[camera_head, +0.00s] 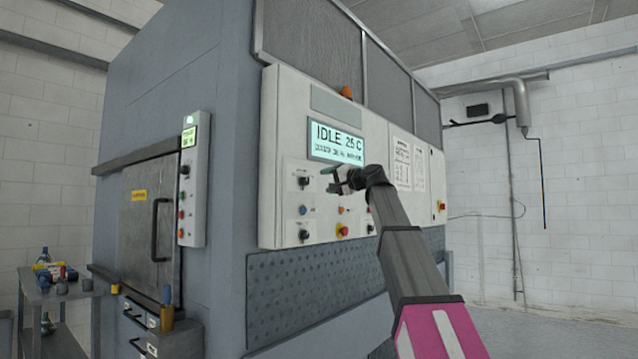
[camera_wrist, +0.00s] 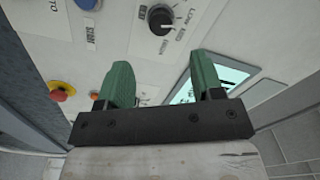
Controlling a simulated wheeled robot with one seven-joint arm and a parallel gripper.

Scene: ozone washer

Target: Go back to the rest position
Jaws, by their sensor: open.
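My gripper (camera_head: 335,180) is in front of the washer's white control panel (camera_head: 285,160), just below the lit display (camera_head: 336,142) reading "IDLE 25 C". In the wrist view my gripper (camera_wrist: 162,85) shows two green fingers, apart, with nothing between them. Beyond the fingers is a black rotary knob (camera_wrist: 161,19) with printed settings around it. The fingers appear clear of the knob. My arm reaches up from the lower right in the head view and hides part of the panel.
The panel has a red-and-yellow emergency button (camera_head: 342,230) and several small knobs and buttons. At left are a closed door with a handle (camera_head: 160,230), a side control box (camera_head: 193,180) and a cart (camera_head: 60,290) with small items. Floor at lower right looks clear.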

